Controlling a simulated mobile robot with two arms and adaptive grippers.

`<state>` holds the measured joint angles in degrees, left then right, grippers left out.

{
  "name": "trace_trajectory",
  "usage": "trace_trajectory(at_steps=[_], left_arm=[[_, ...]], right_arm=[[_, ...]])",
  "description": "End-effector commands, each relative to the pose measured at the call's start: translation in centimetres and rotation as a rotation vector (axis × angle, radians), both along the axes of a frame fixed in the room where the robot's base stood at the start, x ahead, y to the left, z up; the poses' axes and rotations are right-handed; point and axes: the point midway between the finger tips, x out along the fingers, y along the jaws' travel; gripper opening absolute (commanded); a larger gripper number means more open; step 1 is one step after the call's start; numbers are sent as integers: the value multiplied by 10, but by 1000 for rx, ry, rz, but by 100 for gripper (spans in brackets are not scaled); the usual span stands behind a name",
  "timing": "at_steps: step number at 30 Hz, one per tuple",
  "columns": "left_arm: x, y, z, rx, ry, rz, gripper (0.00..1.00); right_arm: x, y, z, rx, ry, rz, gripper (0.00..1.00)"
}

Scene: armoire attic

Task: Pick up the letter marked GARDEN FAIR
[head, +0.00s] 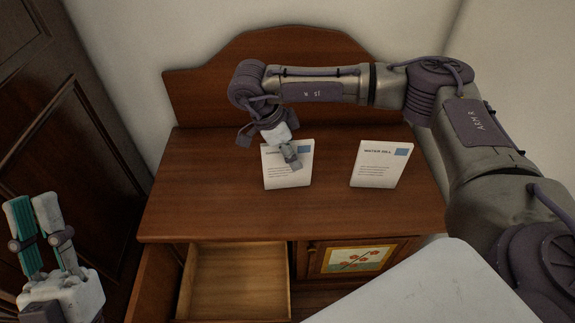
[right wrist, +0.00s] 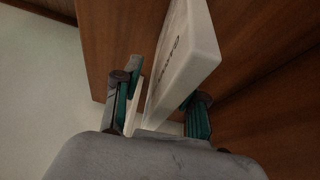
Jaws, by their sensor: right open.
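A white letter (head: 288,172) with a blue stamp corner stands slightly tilted on the left part of the dresser top. Its heading is mostly hidden by my right gripper (head: 284,152) in the head view. In the right wrist view, the letter (right wrist: 184,65) stands between the fingers of my right gripper (right wrist: 160,103), with foreshortened printing on its face that looks like GARDEN. The right jaws are open, one finger on each side of the letter. A second letter (head: 378,166), headed WATER BILL, stands to the right. My left gripper (head: 33,208) is open and empty at the lower left.
The wooden dresser (head: 215,210) has a raised back panel (head: 205,90) behind the letters. An open, empty drawer (head: 238,280) juts out at the front, beside a small door with a flower picture (head: 357,259). The front of the top is clear. A dark panelled door (head: 65,120) stands at left.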

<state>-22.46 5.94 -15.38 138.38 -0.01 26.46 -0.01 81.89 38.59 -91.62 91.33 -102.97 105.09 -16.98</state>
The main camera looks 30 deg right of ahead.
Motion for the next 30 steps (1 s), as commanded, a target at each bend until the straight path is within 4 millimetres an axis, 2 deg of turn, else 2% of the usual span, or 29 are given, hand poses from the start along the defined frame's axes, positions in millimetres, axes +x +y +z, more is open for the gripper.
trace_trajectory(at_steps=[2, 3, 10, 24, 30], left_arm=[[0, 0, 0, 0, 0, 0, 20], [0, 0, 0, 0, 0, 0, 20], [0, 0, 0, -1, 0, -1, 20], [2, 0, 0, 3, 9, 0, 20], [22, -2, -15, 47, 155, 11, 20]], right_arm=[[0, 0, 0, 0, 0, 0, 42], [0, 0, 0, 0, 0, 0, 38], [0, 0, 0, 0, 0, 0, 0], [0, 0, 6, 0, -2, 0, 0], [1, 0, 24, 1, -2, -1, 0]])
